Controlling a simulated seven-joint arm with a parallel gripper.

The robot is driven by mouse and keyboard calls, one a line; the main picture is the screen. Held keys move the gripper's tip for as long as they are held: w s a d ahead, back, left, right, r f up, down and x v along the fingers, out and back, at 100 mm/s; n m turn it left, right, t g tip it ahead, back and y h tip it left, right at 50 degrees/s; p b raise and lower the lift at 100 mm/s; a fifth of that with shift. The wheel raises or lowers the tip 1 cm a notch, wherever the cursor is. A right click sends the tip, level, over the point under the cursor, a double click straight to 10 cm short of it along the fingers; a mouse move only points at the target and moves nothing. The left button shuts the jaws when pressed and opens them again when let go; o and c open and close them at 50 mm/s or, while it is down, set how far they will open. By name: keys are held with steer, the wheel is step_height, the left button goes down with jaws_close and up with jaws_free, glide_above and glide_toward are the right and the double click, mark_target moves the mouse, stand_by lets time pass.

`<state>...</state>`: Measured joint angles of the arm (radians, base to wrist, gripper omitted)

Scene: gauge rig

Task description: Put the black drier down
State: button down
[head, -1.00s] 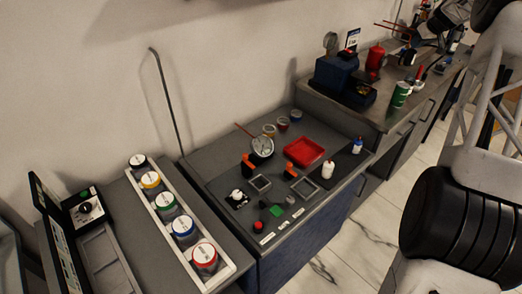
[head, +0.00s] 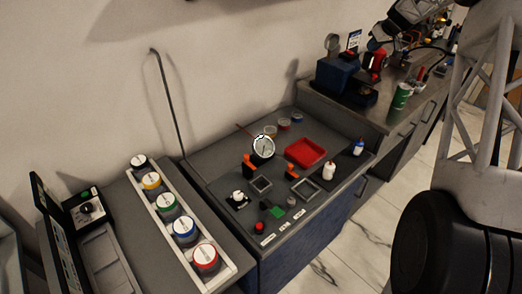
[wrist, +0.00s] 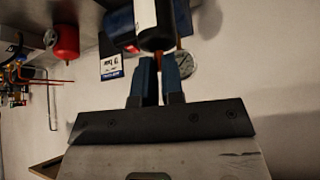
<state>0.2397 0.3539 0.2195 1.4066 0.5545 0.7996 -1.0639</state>
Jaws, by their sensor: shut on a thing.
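The black drier (wrist: 155,38), a dark cylinder with a pale band, is at the tips of my gripper (wrist: 157,72) in the wrist view. The blue fingers are shut on it, with a small orange part between them. In the head view my gripper (head: 377,48) is above the far bench, and the drier (head: 377,63) hangs in front of the red cylinder, just right of the blue box (head: 336,74). Whether the drier touches anything below is hard to tell.
The red cylinder (wrist: 65,41) and a small sign (wrist: 111,62) show in the wrist view. On the far bench (head: 424,103) a green can (head: 402,96) stands to the right. The nearer bench holds a red tray (head: 305,152), a gauge (head: 263,147) and small bottles.

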steer(key=s+a+f, duration=0.1)
steer(key=s+a, duration=0.3)
steer(key=a, duration=0.3)
steer(key=s+a+f, duration=0.1)
steer(key=s+a, duration=0.3)
steer(key=a, duration=0.3)
steer(key=n+g+y, duration=0.1)
steer(key=n, duration=0.2)
glide_above(266, 188)
steer(key=w+a, duration=0.1)
steer(key=w, duration=0.1)
step_height(266, 188, down, 17)
steer(key=shift+s+a, duration=0.15)
steer(key=shift+s, duration=0.05)
steer(key=shift+r, duration=0.1)
steer(key=shift+f, duration=2.85)
steer(key=shift+f, duration=2.15)
